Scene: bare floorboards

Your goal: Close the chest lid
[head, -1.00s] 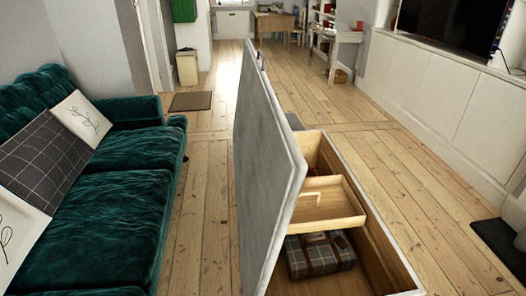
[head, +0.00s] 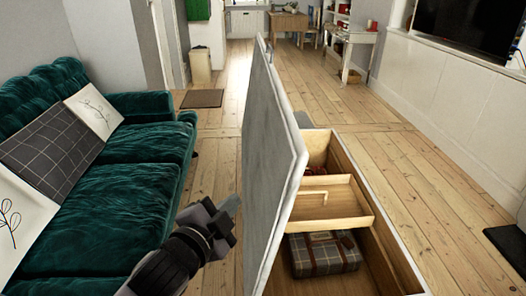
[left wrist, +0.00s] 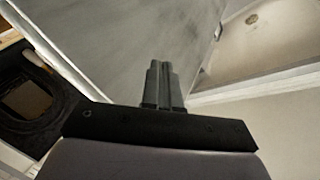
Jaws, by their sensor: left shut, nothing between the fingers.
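The chest lid (head: 266,150) is a pale grey panel standing nearly upright along the left side of the open chest (head: 395,240). The chest is a wooden box with an inner tray (head: 335,204) and a checked, strapped bundle (head: 325,254) inside. My left gripper (head: 229,206) is shut and empty, on the sofa side of the lid, close to its outer face. Whether it touches the lid I cannot tell. In the left wrist view the shut fingers (left wrist: 162,84) point toward a grey surface that looks like the lid. My right gripper is not in view.
A green velvet sofa (head: 130,200) with cushions stands on the left. A white cabinet (head: 450,95) with a television (head: 468,25) lines the right wall. Bare floorboards (head: 330,100) lie open beyond the chest, with a dark mat (head: 202,98) near the doorway.

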